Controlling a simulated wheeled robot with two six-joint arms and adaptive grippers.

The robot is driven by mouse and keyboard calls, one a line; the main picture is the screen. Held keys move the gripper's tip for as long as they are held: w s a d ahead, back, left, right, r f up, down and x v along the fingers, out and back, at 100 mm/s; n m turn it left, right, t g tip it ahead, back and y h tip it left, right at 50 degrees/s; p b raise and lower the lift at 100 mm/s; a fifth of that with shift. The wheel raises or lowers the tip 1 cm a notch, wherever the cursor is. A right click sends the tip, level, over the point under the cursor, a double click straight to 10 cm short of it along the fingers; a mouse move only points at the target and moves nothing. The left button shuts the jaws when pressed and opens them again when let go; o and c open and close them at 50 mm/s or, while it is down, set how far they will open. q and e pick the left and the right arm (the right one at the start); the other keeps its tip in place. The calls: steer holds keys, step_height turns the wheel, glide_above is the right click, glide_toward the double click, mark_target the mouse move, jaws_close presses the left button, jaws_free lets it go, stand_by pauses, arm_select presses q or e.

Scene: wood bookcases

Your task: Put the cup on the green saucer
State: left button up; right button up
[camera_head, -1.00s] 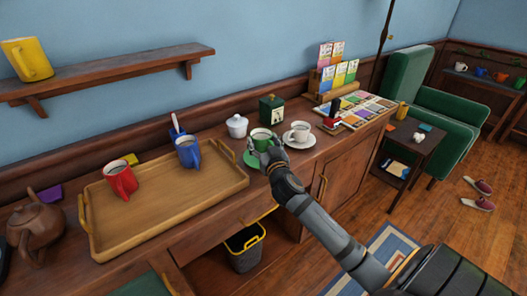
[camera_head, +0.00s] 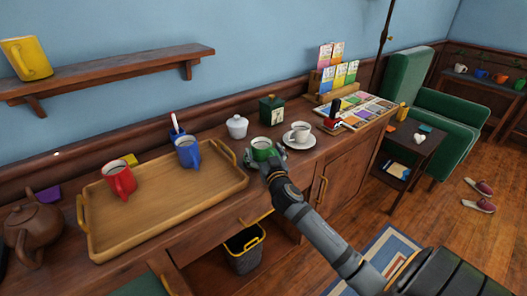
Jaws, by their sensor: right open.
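My left gripper is not in view.
A wooden tray (camera_head: 220,185) with a red mug (camera_head: 119,179) and a blue mug (camera_head: 188,152) lies left. A white cup (camera_head: 301,131) on a white saucer (camera_head: 298,146) stands close right. A lidded white pot (camera_head: 237,127) and green tin (camera_head: 272,110) stand behind.

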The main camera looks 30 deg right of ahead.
steer(key=shift+r, duration=0.1)
steer(key=v, duration=1.2)
steer(key=shift+b, duration=0.4)
